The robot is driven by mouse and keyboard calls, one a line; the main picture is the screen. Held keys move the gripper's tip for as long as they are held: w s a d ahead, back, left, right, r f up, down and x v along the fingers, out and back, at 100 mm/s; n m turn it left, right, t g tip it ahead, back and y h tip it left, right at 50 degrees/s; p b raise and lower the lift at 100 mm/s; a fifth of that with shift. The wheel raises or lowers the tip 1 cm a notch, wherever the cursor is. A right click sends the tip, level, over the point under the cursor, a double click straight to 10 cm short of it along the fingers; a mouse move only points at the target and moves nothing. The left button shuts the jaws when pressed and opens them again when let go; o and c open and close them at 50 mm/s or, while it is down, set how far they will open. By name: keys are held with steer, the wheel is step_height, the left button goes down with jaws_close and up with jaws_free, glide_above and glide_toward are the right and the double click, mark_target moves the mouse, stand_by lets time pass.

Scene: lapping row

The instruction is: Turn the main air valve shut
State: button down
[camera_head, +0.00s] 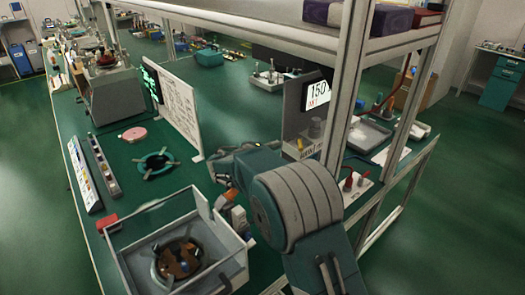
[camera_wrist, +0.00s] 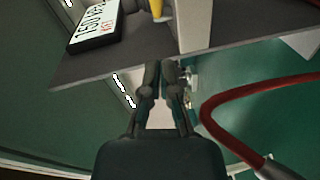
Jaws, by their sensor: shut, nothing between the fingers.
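My gripper (camera_wrist: 162,72) is shut and empty in the wrist view, its two dark fingers close together. A small metal fitting (camera_wrist: 190,82) shows just right of the fingertips, partly hidden by them; I cannot tell whether it belongs to the main air valve. A yellow part (camera_wrist: 157,9) lies beyond the fingertips at the top, against the pale panel. In the head view a small yellow part (camera_head: 300,143) shows on the panel below the display, beside a label I cannot fully read. No valve handle is clearly identifiable. Contact with the fitting cannot be told.
A red hose (camera_wrist: 216,108) curves close on the right of the wrist view. The display (camera_wrist: 97,24) reading 150 is at upper left and also shows in the head view (camera_head: 318,92). An open grey box (camera_head: 128,258) stands near my arm. A shelf post (camera_head: 348,70) rises close by.

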mark_target(301, 149)
steer(key=d, duration=0.1)
steer(key=w+d, duration=0.1)
steer(key=d, duration=0.2)
steer(key=shift+w+f, duration=0.2)
steer(key=shift+f, duration=0.15)
steer(key=shift+d+f, duration=0.15)
steer(key=shift+d, duration=0.3)
steer(key=shift+s+d, duration=0.2)
steer(key=shift+d, duration=0.6)
steer(key=shift+s+d, duration=0.1)
steer(key=shift+d, duration=0.9)
